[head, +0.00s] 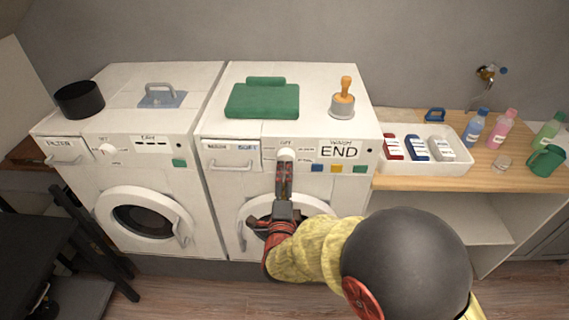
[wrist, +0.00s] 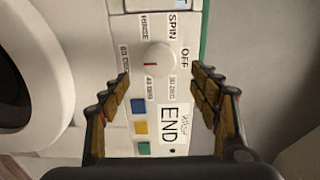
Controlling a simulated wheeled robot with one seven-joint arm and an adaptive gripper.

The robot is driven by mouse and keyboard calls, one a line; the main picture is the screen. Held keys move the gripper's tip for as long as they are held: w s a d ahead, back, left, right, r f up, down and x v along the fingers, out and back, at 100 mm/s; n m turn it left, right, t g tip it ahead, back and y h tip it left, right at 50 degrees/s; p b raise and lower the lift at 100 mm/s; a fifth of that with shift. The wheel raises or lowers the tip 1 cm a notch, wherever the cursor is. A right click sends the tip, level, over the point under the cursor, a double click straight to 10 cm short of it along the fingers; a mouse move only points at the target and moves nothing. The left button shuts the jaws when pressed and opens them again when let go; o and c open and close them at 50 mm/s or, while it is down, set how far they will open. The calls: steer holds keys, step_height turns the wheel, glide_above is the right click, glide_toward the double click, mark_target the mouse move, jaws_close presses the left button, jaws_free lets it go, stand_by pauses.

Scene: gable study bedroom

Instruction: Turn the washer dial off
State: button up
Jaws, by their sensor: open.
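The washer (head: 220,180) is the right one of two white front-loading machines. Its round white dial (head: 286,155) sits on the front panel, left of a display reading WASH END. In the wrist view the dial (wrist: 159,56) shows a short red mark on its left side, opposite the OFF label (wrist: 186,58) on its right. My gripper (head: 285,172) is open in front of the panel, just below the dial in the head view. In the wrist view its two fingers (wrist: 162,74) stand either side of the dial, apart from it.
A second machine (head: 150,165) with its own dial stands to the left. A wooden counter (head: 505,180) with a white tray (head: 455,166) and bottles is at right.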

mark_target(286, 158)
steer(key=w+b, duration=0.1)
steer(key=w, duration=0.6)
steer(key=shift+w, duration=0.35)
steer(key=c, duration=0.3)
steer(key=c, duration=0.8)
steer(key=shift+c, duration=0.3)
